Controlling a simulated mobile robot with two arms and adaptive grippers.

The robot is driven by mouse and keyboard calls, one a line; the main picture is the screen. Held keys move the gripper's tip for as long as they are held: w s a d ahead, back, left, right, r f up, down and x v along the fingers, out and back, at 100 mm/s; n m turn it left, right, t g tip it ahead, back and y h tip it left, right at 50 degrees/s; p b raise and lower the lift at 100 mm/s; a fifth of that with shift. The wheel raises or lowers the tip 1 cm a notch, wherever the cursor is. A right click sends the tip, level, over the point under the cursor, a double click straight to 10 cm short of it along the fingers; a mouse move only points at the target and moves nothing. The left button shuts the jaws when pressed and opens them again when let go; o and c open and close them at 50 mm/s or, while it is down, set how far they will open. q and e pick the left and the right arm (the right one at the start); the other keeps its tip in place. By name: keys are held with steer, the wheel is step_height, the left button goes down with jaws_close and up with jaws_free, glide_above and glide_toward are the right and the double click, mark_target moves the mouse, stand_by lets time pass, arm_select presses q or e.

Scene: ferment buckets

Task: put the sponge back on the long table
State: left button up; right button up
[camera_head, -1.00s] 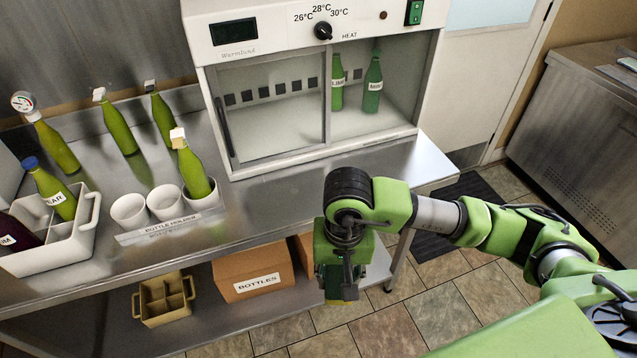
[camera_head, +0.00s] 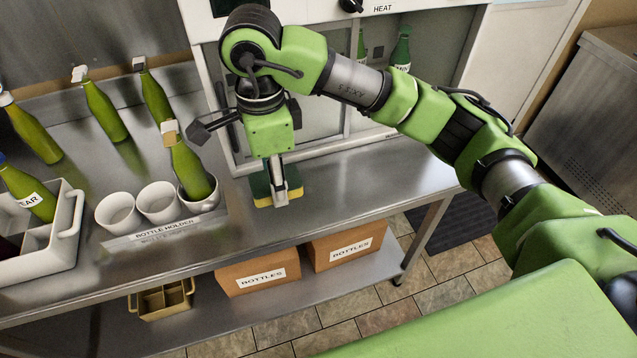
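The sponge (camera_head: 261,188), dark green with a yellow layer, is over the front part of the long steel table (camera_head: 340,190), right of the bottle holder. My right gripper (camera_head: 280,192) points down with a pale finger in front of the sponge and appears shut on it. The other finger is hidden behind the sponge. The sponge is at or just above the tabletop; I cannot tell whether it touches. My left gripper is not in view.
A bottle holder (camera_head: 165,232) with white cups and one green bottle stands left of the sponge. A white crate (camera_head: 45,260) is farther left. The heated cabinet (camera_head: 222,90) stands behind. Cardboard boxes (camera_head: 257,272) are on the lower shelf. The tabletop to the right is clear.

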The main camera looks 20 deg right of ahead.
steer(key=p, duration=0.2)
glide_toward(320, 195)
steer(key=s+a+r, duration=0.2)
steer(key=a, duration=0.2)
steer(key=d+f, duration=0.1)
steer(key=f, duration=0.1)
steer(key=w+d+f+p, duration=0.1)
steer(key=d, duration=0.1)
steer(key=shift+w+f, duration=0.2)
steer(key=shift+f, duration=0.2)
steer(key=shift+w+d+f, duration=0.2)
steer(key=shift+d+f, duration=0.1)
steer(key=shift+f, duration=0.15)
steer(key=f+p, duration=0.2)
steer(key=f, duration=0.1)
steer(key=shift+w+d, duration=0.1)
steer(key=shift+d, duration=0.2)
steer(key=shift+f, duration=0.35)
steer(key=shift+f, duration=0.1)
